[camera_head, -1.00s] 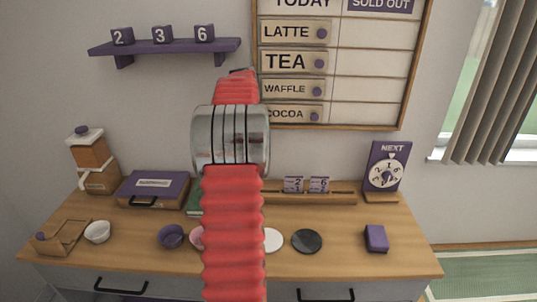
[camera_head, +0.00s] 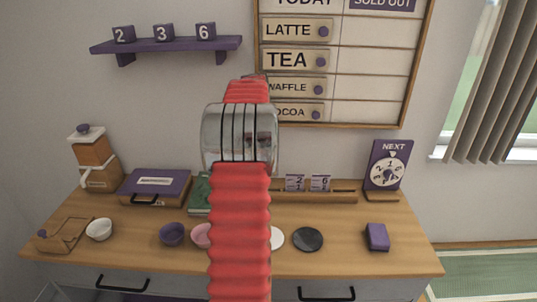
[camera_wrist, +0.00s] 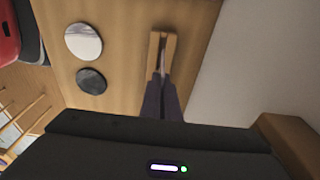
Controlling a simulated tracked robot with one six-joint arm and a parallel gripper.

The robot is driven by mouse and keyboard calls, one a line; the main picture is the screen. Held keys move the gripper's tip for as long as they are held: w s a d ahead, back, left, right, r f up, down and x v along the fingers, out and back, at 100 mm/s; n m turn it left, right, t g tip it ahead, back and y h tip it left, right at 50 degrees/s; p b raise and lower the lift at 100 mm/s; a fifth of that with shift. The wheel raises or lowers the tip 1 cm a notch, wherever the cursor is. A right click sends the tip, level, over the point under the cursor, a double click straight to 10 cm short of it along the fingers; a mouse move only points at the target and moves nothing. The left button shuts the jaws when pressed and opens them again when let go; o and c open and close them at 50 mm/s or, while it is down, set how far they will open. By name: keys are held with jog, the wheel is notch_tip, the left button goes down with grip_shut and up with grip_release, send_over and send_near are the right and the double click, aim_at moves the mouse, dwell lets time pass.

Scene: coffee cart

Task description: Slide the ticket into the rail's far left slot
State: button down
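The wooden rail (camera_head: 335,197) stands at the back of the counter. Two small tickets stand in it, one on the left (camera_head: 295,183) and one on the right (camera_head: 320,183). My arm hides the rail's left part in the head view. In the wrist view one end of the rail (camera_wrist: 169,40) shows just beyond the tips of my gripper (camera_wrist: 162,82). Its two dark fingers lie close together with a narrow gap. I cannot tell whether a ticket is between them. My gripper is hidden behind my arm in the head view.
A dial stand marked NEXT (camera_head: 388,166) is right of the rail. A black disc (camera_head: 307,239), a white disc (camera_head: 278,238) and a purple block (camera_head: 377,237) lie in front.

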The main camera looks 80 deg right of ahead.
jog(key=shift+f, duration=2.1)
jog(key=shift+s+f, duration=0.1)
jog(key=shift+f, duration=1.8)
dwell(0.7)
jog(key=c, duration=1.9)
grip_release()
jog(key=shift+c, duration=0.2)
jog(key=r, duration=0.4)
jog(key=w+r, duration=0.1)
jog(key=r, duration=0.4)
jog(key=w+r, duration=0.1)
jog(key=r, duration=0.3)
jog(key=shift+a+r, duration=0.25)
jog(key=shift+r, duration=0.05)
